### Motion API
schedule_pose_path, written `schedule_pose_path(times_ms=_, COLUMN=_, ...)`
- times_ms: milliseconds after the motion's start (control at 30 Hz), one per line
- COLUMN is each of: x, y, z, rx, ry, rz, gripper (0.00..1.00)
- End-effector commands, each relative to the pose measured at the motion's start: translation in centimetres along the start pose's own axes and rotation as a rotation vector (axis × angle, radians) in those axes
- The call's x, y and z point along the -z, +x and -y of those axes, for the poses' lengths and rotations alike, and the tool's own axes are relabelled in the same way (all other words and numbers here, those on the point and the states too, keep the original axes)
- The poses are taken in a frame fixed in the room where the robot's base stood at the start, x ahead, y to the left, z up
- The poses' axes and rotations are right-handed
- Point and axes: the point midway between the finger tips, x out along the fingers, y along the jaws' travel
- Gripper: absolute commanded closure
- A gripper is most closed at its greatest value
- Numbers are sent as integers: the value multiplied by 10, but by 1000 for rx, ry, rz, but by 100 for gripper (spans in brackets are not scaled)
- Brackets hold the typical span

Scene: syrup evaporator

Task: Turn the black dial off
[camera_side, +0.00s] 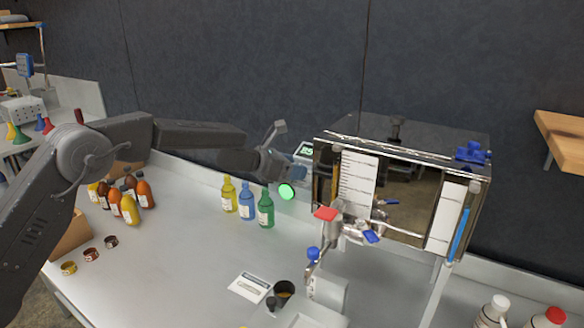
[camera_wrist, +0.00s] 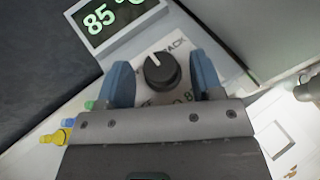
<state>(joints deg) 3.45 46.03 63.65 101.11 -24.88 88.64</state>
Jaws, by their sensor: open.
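The black dial (camera_wrist: 162,72) shows in the wrist view, a round knob with a white pointer line tilted toward the upper left. It sits on a pale panel with partly hidden lettering, below a digital display (camera_wrist: 112,18) reading 85. My gripper (camera_wrist: 164,82) is open, with one blue-grey finger on each side of the dial; I cannot tell whether either finger touches it. In the side view my gripper (camera_side: 276,150) is at the left end of the metal evaporator (camera_side: 400,165), beside the small display (camera_side: 306,150). The dial is hidden in that view.
Yellow (camera_side: 229,194), blue (camera_side: 247,202) and green (camera_side: 266,208) bottles stand on the counter below my gripper. A glowing green round light (camera_side: 286,191) is close by. Valves with red (camera_side: 325,213) and blue handles jut from the evaporator's front.

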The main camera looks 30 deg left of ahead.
Motion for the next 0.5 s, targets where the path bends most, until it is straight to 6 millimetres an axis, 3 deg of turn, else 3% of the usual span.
schedule_pose_path(times_ms=200, x=0, y=0, z=0, rx=0, ry=0, rz=0, gripper=40)
schedule_pose_path(times_ms=500, x=0, y=0, z=0, rx=0, ry=-1, rz=0, gripper=68)
